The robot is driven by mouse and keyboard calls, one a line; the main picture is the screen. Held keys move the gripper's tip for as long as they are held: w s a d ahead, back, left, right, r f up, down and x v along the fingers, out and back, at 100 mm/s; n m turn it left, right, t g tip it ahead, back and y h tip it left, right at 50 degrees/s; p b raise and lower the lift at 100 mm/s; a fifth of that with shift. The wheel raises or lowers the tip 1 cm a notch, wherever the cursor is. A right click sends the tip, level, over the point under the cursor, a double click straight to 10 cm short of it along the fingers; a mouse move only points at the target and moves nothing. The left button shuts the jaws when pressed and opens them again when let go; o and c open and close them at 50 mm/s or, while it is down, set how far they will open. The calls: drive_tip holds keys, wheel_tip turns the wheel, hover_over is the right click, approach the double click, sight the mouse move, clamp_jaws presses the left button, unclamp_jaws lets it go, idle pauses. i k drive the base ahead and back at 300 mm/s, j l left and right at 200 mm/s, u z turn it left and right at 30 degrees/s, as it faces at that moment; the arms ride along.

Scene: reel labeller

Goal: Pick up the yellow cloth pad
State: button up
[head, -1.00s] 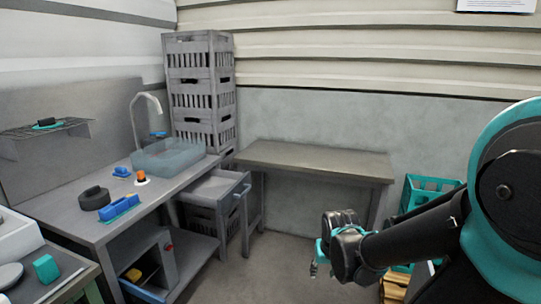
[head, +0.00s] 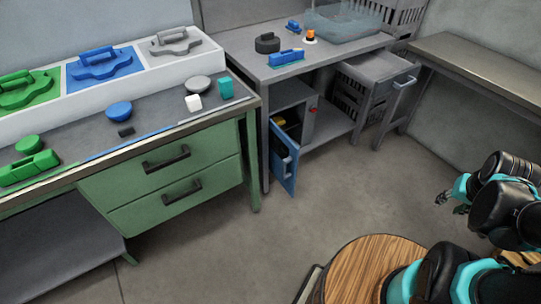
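A small yellow thing (head: 281,122), likely the cloth pad, lies inside the small grey cabinet (head: 309,108) under the sink bench. Only part of it shows; the cabinet wall and shadow hide the rest. The cabinet's blue door (head: 284,168) stands open toward the front. My gripper (head: 451,203) is at the right of the head view, well to the right of the cabinet and far from the yellow thing. Its two dark fingertips look spread apart, with nothing seen between them.
A green-drawered bench (head: 165,175) with coloured blocks stands left. The sink bench (head: 262,62) holds a blue basin (head: 343,22). A grey drawer (head: 378,71) stands open beside it. A round wooden top (head: 365,270) is at the front. The floor between is clear.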

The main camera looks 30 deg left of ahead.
sight(278, 120)
drive_tip(key=u, duration=1.4)
